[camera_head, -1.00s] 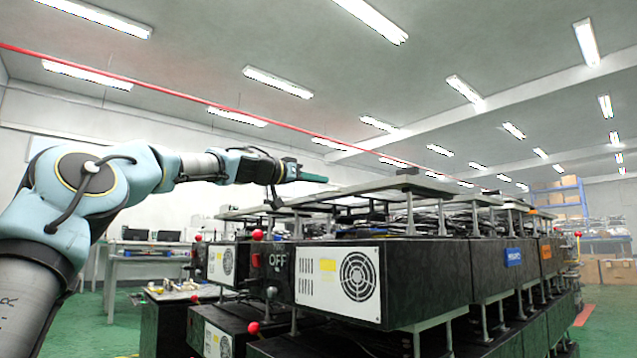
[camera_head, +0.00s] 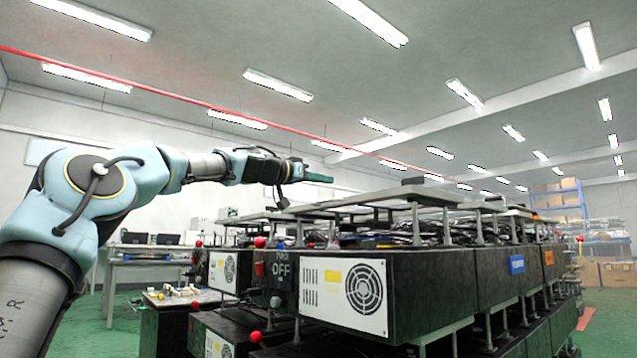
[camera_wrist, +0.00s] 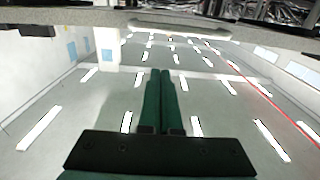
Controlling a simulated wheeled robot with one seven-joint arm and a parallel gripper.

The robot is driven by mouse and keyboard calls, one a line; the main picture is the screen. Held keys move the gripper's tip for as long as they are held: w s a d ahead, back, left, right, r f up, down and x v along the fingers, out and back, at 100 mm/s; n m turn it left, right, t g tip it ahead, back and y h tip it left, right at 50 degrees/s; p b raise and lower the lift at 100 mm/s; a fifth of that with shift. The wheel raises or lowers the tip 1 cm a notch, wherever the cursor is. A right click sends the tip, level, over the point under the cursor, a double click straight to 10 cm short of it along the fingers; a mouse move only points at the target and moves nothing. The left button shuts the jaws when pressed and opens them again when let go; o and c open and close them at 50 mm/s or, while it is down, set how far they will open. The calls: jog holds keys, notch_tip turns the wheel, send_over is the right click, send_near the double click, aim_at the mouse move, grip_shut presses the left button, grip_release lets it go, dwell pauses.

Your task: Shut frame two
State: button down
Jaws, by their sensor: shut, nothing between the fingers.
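Several black lever fixtures stand in a cluster, each with a flat grey frame on posts above its box. The nearest fixture (camera_head: 430,292) has a white vented panel (camera_head: 343,295), and its frame (camera_head: 400,198) sits raised above wiring. I cannot tell which frame is number two. Red ball knobs of levers (camera_head: 260,242) show at the left of the fixtures. My gripper (camera_head: 330,179) is above the left part of the near frame, apart from it. In the wrist view my green fingers (camera_wrist: 160,74) are together and empty; a frame edge (camera_wrist: 70,17) crosses the top.
A bench (camera_head: 150,265) with monitors stands at the back left. A small black stand (camera_head: 165,315) with loose parts is left of the fixtures. Shelving and cardboard boxes (camera_head: 615,272) are at the far right.

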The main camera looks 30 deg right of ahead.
jog(key=s+a+f+b, duration=0.1)
jog(key=a+f+b, duration=0.2)
jog(key=a+b, duration=0.4)
jog(key=shift+s+a+f, duration=0.25)
jog(key=shift+a+f, duration=0.05)
jog(key=shift+a, duration=0.45)
